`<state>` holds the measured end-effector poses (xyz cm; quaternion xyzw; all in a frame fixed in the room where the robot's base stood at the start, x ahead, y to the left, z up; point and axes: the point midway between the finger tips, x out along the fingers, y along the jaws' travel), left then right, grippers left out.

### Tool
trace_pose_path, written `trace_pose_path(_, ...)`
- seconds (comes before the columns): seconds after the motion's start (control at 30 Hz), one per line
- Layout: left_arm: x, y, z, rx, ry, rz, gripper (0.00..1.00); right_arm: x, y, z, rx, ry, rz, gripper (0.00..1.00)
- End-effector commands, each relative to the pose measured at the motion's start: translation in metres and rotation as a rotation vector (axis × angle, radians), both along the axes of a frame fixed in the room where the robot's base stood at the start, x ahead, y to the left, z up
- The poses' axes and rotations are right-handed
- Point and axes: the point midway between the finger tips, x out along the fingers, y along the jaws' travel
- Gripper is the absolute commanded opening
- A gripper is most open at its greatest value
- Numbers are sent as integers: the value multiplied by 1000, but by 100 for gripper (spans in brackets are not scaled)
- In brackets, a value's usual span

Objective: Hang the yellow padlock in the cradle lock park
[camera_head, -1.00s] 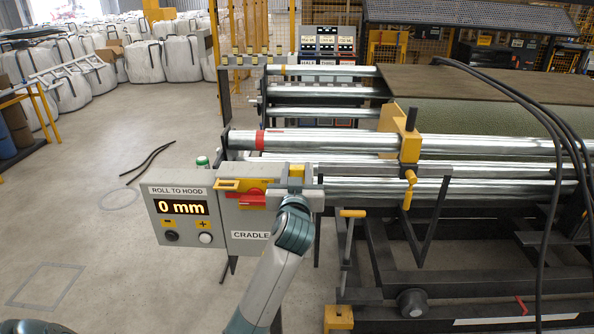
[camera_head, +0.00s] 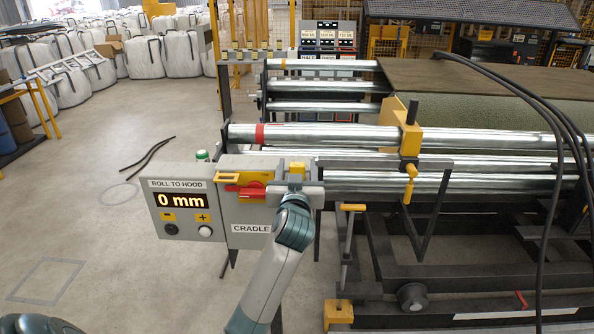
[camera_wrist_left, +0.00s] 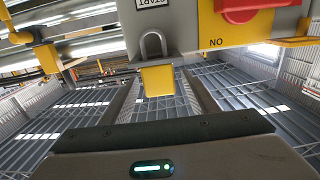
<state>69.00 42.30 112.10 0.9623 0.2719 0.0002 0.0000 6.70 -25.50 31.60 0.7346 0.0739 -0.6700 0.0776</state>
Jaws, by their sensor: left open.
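The yellow padlock (camera_wrist_left: 157,80), with a grey shackle, shows in the left wrist view below the edge of the grey control box. Its shackle is against a grey bracket; whether it is hooked there I cannot tell. My left gripper (camera_wrist_left: 160,98) is open, with one finger on each side of the padlock's body and visible gaps. In the head view the left gripper (camera_head: 296,187) is at the right side of the grey box (camera_head: 252,212) marked CRADLE, with a yellow block (camera_head: 297,168) just above it. I cannot make out the lock park as a separate part.
The box carries a red handle (camera_head: 245,191) on a yellow plate and a 0 mm display (camera_head: 181,201). Steel rollers (camera_head: 330,135) and a yellow clamp (camera_head: 410,140) are close on the right. Black hoses (camera_head: 545,110) hang at far right. Open floor lies left.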

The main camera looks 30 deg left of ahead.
Motion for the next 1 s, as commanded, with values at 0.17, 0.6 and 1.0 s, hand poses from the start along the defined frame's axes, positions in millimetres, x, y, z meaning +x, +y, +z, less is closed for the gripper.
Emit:
trace_pose_path(0.17,-4,-3,-1,0,-1,-1,54,0,0,-2,0,0,0,31)
trace_pose_path(0.6,-57,-36,-3,-3,-2,-1,54,0,-1,-19,-1,0,0,31)
trace_pose_path(1.0,-125,-77,-3,-3,-1,-1,54,71,26,-17,47,-165,8,31)
